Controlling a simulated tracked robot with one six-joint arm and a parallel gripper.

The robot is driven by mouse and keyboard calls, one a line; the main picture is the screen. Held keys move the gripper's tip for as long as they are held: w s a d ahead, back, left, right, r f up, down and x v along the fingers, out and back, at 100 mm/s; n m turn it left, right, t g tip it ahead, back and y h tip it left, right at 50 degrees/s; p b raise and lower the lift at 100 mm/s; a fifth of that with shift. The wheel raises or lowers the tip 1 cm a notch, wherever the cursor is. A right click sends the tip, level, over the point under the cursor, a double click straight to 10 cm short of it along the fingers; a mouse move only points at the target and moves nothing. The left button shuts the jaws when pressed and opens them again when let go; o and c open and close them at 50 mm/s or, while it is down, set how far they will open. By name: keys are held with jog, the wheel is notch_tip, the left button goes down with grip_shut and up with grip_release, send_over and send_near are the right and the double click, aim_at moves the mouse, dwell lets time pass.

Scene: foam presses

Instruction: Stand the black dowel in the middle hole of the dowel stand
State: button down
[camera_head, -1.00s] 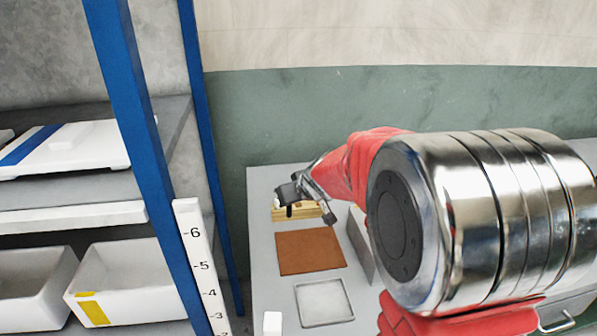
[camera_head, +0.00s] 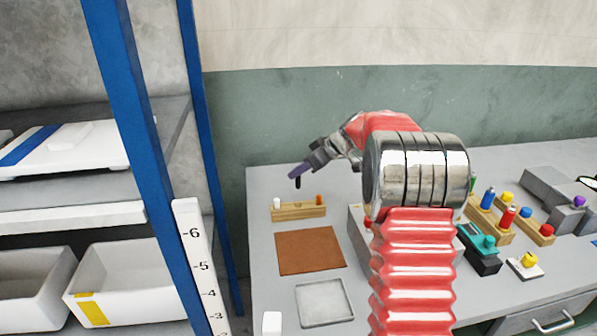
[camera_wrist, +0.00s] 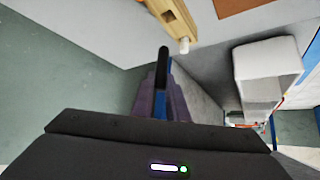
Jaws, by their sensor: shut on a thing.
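The wooden dowel stand (camera_head: 298,212) lies on the grey table at the back left, with a white dowel (camera_head: 277,203) at its left end and an orange-brown dowel (camera_head: 319,200) at its right end. Its middle shows no dowel. My gripper (camera_head: 300,171) is shut on the black dowel (camera_head: 298,183) and holds it roughly upright, raised above and behind the stand. In the wrist view the black dowel (camera_wrist: 163,66) sticks out beyond the fingertips, apart from the stand (camera_wrist: 174,18) and the white dowel (camera_wrist: 184,46).
A brown mat (camera_head: 310,251) and a pale square tray (camera_head: 324,302) lie in front of the stand. A grey box (camera_head: 361,235) stands to the right, partly behind my arm. Several coloured pegs in wooden racks (camera_head: 490,222) are farther right. A blue shelf post (camera_head: 140,110) rises at left.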

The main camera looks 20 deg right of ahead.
aim_at(298, 186)
dwell(0.3)
jog(key=shift+f, duration=2.9)
jog(key=shift+f, duration=2.35)
dwell(0.4)
jog(key=c, duration=1.7)
grip_release()
jog(key=shift+s+a, duration=0.1)
jog(key=shift+o, duration=0.2)
jog(key=shift+f, duration=0.1)
jog(key=shift+s, duration=0.1)
jog(key=v, duration=1.4)
jog(key=shift+w, duration=0.2)
